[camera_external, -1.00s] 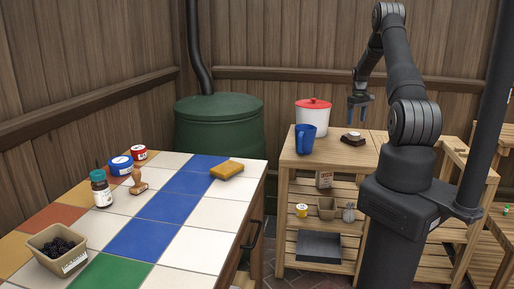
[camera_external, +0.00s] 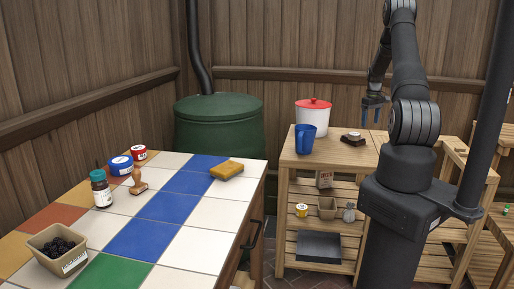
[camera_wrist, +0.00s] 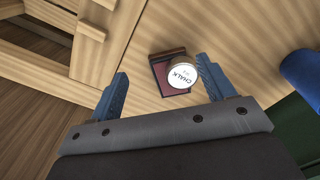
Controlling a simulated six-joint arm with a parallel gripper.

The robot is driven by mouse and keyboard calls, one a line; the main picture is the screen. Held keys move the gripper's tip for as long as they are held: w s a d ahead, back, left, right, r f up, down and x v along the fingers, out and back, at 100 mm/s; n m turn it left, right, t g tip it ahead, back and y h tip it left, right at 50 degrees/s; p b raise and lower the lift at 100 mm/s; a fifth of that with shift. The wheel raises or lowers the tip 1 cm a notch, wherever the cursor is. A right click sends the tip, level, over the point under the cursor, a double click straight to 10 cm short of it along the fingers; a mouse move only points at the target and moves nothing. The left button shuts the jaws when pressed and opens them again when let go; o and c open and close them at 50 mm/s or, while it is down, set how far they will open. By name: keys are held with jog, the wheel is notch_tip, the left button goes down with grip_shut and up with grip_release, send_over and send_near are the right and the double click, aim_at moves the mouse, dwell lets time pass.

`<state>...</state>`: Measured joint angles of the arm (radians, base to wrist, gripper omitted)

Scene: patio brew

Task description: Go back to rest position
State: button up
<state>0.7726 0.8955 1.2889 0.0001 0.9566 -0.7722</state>
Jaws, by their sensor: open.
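My gripper (camera_external: 374,101) hangs above the slatted wooden table at the back, open and empty, with its blue fingers pointing down. In the wrist view my gripper (camera_wrist: 160,88) has its two blue fingers wide apart. Beyond the fingertips a round container with a white top marked "CHALK" (camera_wrist: 182,75) sits on a dark, reddish block or tray (camera_wrist: 160,80) on the table. In the external view this dark piece (camera_external: 353,140) with the pale-topped container (camera_external: 354,134) stands to the lower left of my gripper, apart from it.
A blue cup (camera_external: 305,139) and a white pot with a red lid (camera_external: 313,115) stand left on the wooden table (camera_external: 335,157). The tiled counter (camera_external: 205,213) holds a sponge (camera_external: 227,169), stamp (camera_external: 138,181), bottle (camera_external: 101,190), tins and a berry box (camera_external: 58,251). A green barrel (camera_external: 218,135) stands behind.

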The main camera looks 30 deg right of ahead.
jog(key=s+d+r, duration=0.2)
jog(key=s+r, duration=0.1)
jog(key=s, duration=0.1)
jog(key=w+a+n, duration=0.2)
jog(key=w+a, duration=0.6)
jog(key=a, duration=0.3)
jog(key=w+a+n, duration=0.3)
jog(key=w+a, duration=0.4)
jog(key=a, duration=0.3)
jog(key=w+a+n, duration=0.2)
jog(key=a, duration=1.2)
jog(key=w+a+r+n, duration=0.1)
jog(key=w+a+n, duration=0.1)
jog(key=a, duration=1.2)
jog(key=shift+w+r, duration=0.3)
jog(key=shift+w, duration=0.35)
jog(key=shift+o, duration=0.5)
